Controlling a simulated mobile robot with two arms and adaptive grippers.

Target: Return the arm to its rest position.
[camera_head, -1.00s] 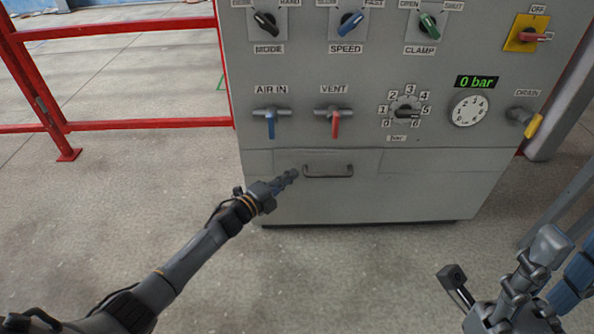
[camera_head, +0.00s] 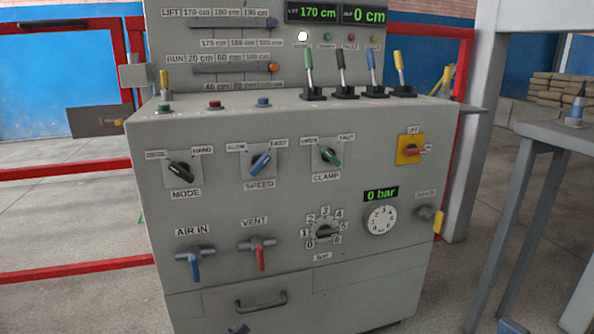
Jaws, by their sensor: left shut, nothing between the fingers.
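My left gripper (camera_head: 238,328) shows only as a small dark tip at the bottom edge, in front of the cabinet's lower drawer front and just below its handle (camera_head: 261,300). It is shut and empty, and apart from the knobs and valves above. The rest of my left arm is out of view below. My right gripper is not in view; only a small blue piece of what looks like my right arm shows at the bottom right.
The grey control cabinet (camera_head: 360,280) fills the middle, with dials, valves and upright levers (camera_head: 342,75). A red railing (camera_head: 80,270) stands at left. A grey table (camera_head: 560,135) stands at right. Open floor lies between cabinet and table.

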